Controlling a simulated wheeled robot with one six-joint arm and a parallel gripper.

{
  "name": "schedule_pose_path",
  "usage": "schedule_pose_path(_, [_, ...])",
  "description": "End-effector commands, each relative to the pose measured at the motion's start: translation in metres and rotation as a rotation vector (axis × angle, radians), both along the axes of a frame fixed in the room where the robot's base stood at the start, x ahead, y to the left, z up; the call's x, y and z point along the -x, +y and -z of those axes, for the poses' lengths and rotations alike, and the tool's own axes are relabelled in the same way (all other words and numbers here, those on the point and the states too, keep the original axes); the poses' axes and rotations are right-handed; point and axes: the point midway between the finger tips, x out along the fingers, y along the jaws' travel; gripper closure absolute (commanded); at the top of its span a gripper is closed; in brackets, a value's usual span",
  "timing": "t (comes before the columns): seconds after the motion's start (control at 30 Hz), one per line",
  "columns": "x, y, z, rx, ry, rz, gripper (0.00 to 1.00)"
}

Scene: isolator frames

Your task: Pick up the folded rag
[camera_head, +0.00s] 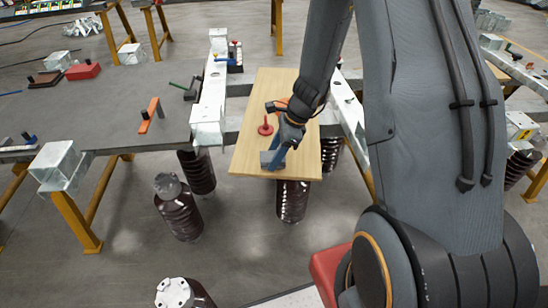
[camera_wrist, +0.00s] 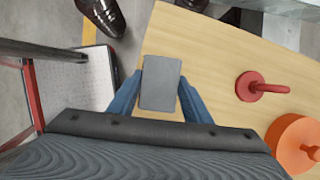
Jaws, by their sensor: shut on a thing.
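The folded rag (camera_wrist: 161,80) is a flat grey rectangle between the two blue fingers of my gripper (camera_wrist: 157,92) in the wrist view. My gripper is shut on it, with a finger along each side. In the head view, the rag (camera_head: 267,157) shows as a small grey patch at the near end of the wooden board (camera_head: 247,140), beside my gripper (camera_head: 277,156). The rag's underside is hidden, and I cannot tell whether it touches the board or is just above it.
A red handled tool (camera_wrist: 250,88) stands on the board right of the rag, with an orange round thing (camera_wrist: 291,140) nearer. White metal beams (camera_head: 210,105) flank the board. Dark ribbed insulators (camera_head: 292,201) stand below on the floor. A grey table (camera_head: 100,110) lies left.

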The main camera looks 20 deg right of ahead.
Motion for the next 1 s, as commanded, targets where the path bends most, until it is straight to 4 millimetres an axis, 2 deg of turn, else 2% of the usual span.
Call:
schedule_pose_path(0.17, [-0.001, 0.000, -0.022, 0.002, -0.004, -0.001, 0.80])
schedule_pose_path(0.5, [-0.001, 0.000, -0.079, 0.001, -0.003, -0.001, 0.80])
schedule_pose_path(0.7, [0.000, 0.000, -0.093, 0.000, -0.001, -0.001, 0.80])
schedule_pose_path(0.97, [0.000, 0.000, -0.094, 0.000, 0.000, 0.000, 0.80])
schedule_pose_path(1.0, [0.000, 0.000, -0.094, 0.000, 0.000, 0.000, 0.57])
